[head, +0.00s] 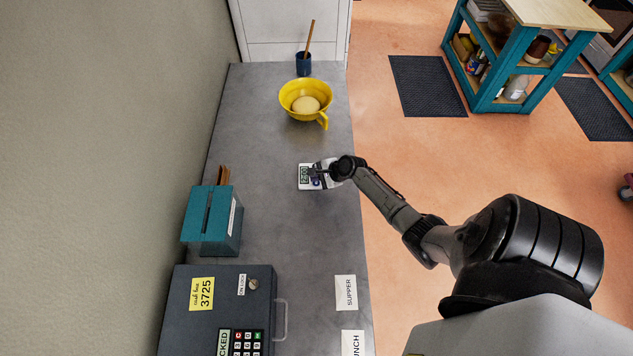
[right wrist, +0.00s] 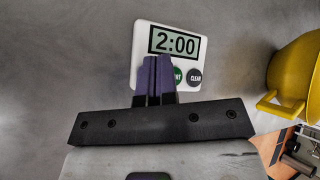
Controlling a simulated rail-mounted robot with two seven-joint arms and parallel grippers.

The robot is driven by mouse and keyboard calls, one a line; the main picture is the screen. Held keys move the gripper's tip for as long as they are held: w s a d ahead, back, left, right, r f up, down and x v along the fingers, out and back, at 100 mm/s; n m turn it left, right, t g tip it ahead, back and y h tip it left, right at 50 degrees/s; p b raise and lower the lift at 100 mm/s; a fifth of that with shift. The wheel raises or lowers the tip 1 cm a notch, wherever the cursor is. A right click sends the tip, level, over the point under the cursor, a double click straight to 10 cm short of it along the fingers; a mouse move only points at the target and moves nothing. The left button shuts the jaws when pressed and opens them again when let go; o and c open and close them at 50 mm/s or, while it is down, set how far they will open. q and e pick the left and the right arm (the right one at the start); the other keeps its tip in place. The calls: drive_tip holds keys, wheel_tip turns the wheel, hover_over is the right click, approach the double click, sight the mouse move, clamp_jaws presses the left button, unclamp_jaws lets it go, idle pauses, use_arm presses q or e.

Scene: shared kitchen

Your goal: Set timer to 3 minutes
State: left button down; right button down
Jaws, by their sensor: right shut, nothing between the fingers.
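The timer (head: 304,184) is a small white unit lying on the grey counter in the head view. In the right wrist view the timer (right wrist: 190,30) shows 2:00 on its display. A green button, partly covered, and a dark button marked CLEAR (right wrist: 195,77) sit below the display. My right gripper (head: 318,177) is shut and empty over the timer. Its fingertips (right wrist: 155,60) overlap the timer's lower left part, just under the display, and hide any buttons there. I cannot tell whether they touch it. My left gripper is not in view.
A yellow bowl (head: 292,97) holding a pale round lump stands farther along the counter (head: 260,130), with a blue cup (head: 303,66) behind it. A teal slotted box (head: 208,217) and a grey cash box (head: 190,320) stand at the left. The counter around the timer is clear.

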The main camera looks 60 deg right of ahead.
drive_tip(key=shift+f, duration=0.2)
idle(0.5)
drive_tip(key=shift+f, duration=0.25)
drive_tip(key=shift+f+b, duration=0.35)
idle(0.6)
drive_tip(key=shift+r+p, duration=0.85)
drive_tip(key=shift+p, duration=0.2)
